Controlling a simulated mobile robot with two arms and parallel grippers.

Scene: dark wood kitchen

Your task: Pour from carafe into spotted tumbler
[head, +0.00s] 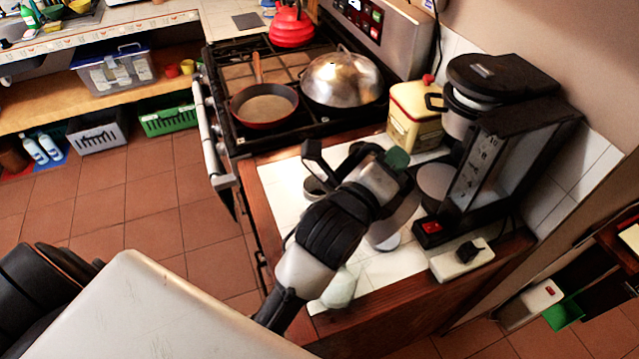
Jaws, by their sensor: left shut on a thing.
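My left gripper (378,165) reaches up over the white-tiled counter and is shut on what looks like the carafe. The carafe's greyish, see-through body (397,218) shows just right of my wrist, with a dark green part at the top by the fingers. My wrist hides much of it, so its tilt is hard to tell. A pale, rounded cup-like thing (341,288) stands near the counter's front edge, partly behind my arm. It may be the spotted tumbler, but I cannot make out spots. My right gripper is not in view.
A black coffee maker (503,80) stands close right of my gripper, with a white power strip (461,260) in front. A cream tin (415,115) stands behind. The stove (225,55) holds a red-rimmed pan (264,105), a domed lid (341,80) and a red kettle (291,25).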

